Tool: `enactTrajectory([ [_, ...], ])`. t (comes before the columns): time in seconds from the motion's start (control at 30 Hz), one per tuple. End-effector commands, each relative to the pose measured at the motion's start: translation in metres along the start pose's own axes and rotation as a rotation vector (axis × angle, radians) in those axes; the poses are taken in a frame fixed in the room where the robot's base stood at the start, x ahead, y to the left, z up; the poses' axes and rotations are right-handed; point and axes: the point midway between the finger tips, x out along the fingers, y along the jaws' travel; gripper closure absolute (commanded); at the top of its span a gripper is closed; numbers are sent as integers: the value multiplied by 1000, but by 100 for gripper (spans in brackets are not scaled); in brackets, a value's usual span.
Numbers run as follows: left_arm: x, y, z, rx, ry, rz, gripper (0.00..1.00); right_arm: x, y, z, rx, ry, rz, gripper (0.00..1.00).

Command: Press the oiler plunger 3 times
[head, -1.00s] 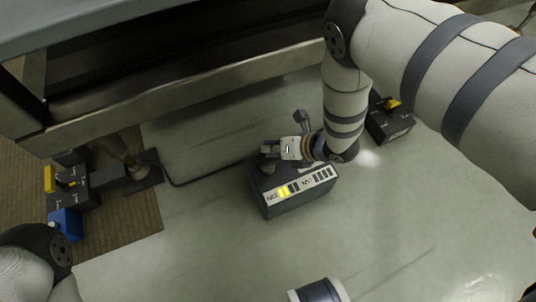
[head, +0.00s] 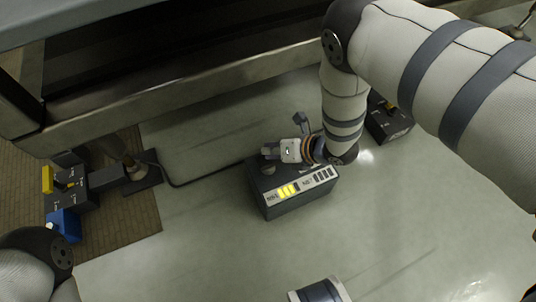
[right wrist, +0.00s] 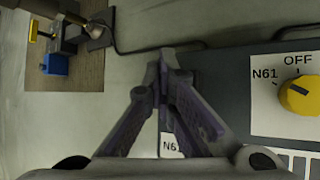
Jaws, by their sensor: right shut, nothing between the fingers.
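A dark grey box (head: 295,205) stands on the pale floor in the middle of the head view. Its sloped front has a white strip labelled N61 with several yellow lit segments. My right gripper (head: 266,152) is shut and empty, low over the box's left back part. In the right wrist view my right fingers (right wrist: 160,65) meet over the box's edge, left of a yellow dial (right wrist: 300,95). My left gripper is out of view.
A dark box with a yellow knob (head: 390,122) stands right of my right forearm. At the left, a brown mat (head: 120,222) carries dark blocks, a blue block (head: 65,226) and a cable. A metal beam (head: 190,103) runs behind. The floor at front right is clear.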

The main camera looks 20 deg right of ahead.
Motion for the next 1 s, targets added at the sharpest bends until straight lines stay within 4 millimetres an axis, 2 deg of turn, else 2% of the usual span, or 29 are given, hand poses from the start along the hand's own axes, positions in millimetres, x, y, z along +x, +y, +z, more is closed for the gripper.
enactTrajectory([
  [0.73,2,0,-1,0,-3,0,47,4,-3,-4,0,3,0,100],
  [1.0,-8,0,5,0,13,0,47,-7,5,4,-1,1,0,100],
])
